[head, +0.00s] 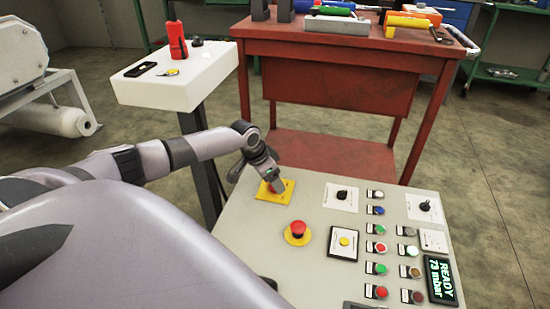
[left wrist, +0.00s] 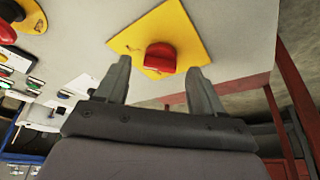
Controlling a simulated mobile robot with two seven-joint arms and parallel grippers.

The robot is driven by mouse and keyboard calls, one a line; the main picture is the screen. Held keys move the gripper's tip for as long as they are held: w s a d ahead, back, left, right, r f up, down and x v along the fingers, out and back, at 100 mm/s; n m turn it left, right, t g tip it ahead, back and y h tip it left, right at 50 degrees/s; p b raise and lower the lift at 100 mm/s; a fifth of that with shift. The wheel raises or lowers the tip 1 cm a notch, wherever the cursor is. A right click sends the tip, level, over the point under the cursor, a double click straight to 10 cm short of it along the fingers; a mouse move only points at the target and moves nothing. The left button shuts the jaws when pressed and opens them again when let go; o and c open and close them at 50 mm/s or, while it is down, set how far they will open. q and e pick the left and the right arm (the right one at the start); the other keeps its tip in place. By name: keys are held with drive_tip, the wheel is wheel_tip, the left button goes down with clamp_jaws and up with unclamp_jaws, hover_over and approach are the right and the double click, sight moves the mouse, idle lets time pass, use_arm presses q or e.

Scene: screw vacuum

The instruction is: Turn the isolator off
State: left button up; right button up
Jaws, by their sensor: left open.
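The isolator is a red knob (left wrist: 160,58) on a yellow square plate (head: 283,194) at the far left corner of the grey control panel (head: 262,216). In the head view my left gripper (head: 270,180) is over the plate and mostly hides the knob. In the left wrist view my left gripper (left wrist: 163,80) is open, with one finger on each side of the knob and gaps showing. Whether the fingers touch the knob cannot be told. My right gripper is not in view.
A red emergency button (head: 298,229) on a yellow ring sits near the isolator. Black rotary switches (head: 343,195) and several coloured buttons fill the panel's right. A display (head: 440,279) reads READY 73 mbar. A red workbench (head: 330,65) and white stand (head: 180,85) stand behind.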

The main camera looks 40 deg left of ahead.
use_arm(q)
drive_tip(key=shift+x, duration=0.9)
drive_tip(key=shift+r, duration=0.1)
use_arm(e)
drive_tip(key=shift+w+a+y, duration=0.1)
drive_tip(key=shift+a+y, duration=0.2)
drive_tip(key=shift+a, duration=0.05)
